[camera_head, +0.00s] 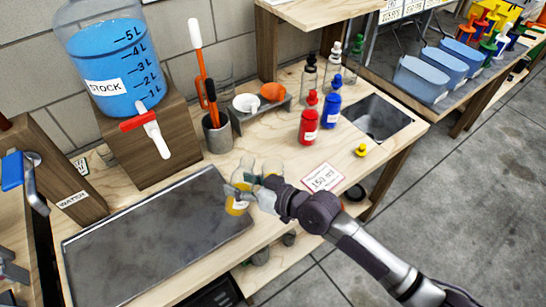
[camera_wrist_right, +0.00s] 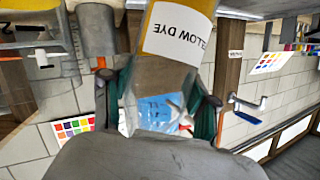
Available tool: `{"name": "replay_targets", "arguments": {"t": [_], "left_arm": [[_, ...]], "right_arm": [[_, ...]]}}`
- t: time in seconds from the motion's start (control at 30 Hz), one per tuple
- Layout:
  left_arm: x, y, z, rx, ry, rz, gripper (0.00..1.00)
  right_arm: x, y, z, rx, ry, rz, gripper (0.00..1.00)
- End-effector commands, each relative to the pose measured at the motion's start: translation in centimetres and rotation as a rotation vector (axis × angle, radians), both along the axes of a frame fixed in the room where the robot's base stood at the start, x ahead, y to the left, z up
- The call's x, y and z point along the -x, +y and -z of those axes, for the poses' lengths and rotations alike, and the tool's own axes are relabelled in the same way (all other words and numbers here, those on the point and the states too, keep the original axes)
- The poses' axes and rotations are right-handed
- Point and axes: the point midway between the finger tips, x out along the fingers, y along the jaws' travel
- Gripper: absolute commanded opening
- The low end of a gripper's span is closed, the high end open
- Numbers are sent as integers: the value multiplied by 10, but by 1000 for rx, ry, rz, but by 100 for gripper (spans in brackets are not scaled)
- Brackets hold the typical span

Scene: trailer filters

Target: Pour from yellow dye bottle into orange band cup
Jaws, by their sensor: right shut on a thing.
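My right gripper (camera_head: 250,188) is shut on the yellow dye bottle (camera_head: 237,207) near the front right of the dark tray. In the right wrist view the bottle (camera_wrist_right: 178,32) is between the two fingers, its white label reading upside down and its yellow part at the top of the picture. In the head view the bottle is partly hidden by the gripper. Clear glass vessels (camera_head: 272,167) stand right behind the gripper. I cannot make out an orange band on them, so I cannot tell which is the orange band cup. My left gripper is not in view.
A dark tray (camera_head: 130,250) lies at the left. A blue stock tank (camera_head: 105,60) on a wooden block stands behind it. A tool pot (camera_head: 217,135), red bottle (camera_head: 308,122), blue bottle (camera_head: 331,108), card (camera_head: 322,178) and loose yellow cap (camera_head: 361,150) are around. A sink (camera_head: 378,118) is at right.

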Motion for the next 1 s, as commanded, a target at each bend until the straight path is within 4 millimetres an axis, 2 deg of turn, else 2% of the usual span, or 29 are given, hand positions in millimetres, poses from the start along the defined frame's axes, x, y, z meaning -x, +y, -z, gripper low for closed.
{"name": "replay_targets", "arguments": {"t": [0.03, 0.2, 0.33, 0.63, 1.0], "left_arm": [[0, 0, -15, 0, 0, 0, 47], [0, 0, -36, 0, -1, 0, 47], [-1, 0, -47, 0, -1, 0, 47], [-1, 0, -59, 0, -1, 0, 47], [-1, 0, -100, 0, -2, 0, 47]], "right_arm": [[0, 1, -9, 25, -21, 1, 8], [2, 4, -8, 118, -98, 0, 8], [4, 5, -5, 184, -151, 1, 8], [4, 6, -3, 253, -209, 1, 8], [4, 6, -46, 255, -211, 1, 8]]}}
